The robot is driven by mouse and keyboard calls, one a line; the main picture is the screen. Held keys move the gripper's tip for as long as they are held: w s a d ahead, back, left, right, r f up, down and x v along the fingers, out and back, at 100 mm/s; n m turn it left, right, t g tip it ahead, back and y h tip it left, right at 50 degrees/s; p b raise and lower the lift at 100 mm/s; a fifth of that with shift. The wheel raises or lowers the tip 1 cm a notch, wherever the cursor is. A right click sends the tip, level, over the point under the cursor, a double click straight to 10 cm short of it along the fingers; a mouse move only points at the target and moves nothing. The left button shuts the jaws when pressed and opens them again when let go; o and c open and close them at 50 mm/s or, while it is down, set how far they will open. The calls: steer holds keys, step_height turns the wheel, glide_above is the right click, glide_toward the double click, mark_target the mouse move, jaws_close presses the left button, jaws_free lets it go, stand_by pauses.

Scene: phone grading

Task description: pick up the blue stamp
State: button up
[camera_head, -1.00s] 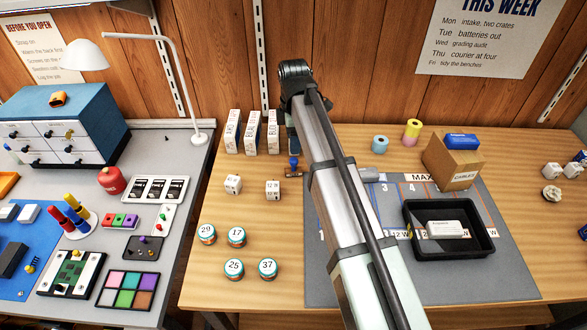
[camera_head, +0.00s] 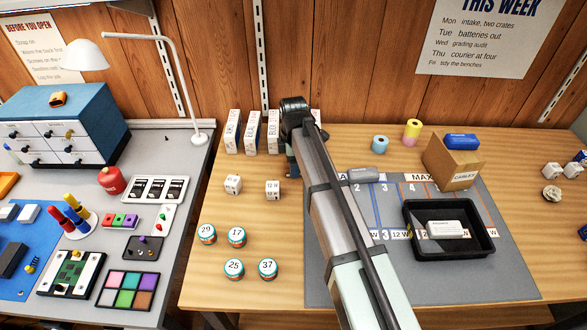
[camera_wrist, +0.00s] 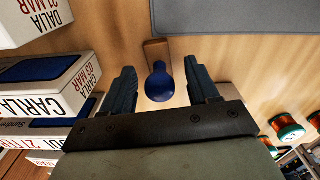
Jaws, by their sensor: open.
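The blue stamp (camera_wrist: 159,86) shows in the wrist view, with a round blue knob and a brown base on the wooden table. My gripper (camera_wrist: 160,74) is open, with one finger to the left of the knob and one to the right. No contact between fingers and stamp is visible. In the head view my gripper (camera_head: 291,165) is over the table in front of the white boxes, and the stamp is hidden behind it and my arm.
A grey mat (camera_head: 400,285) with a black tray (camera_head: 487,244) lies to the right.

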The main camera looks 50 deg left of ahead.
steer(key=shift+f, duration=0.85)
steer(key=shift+c, duration=0.2)
jaws_close()
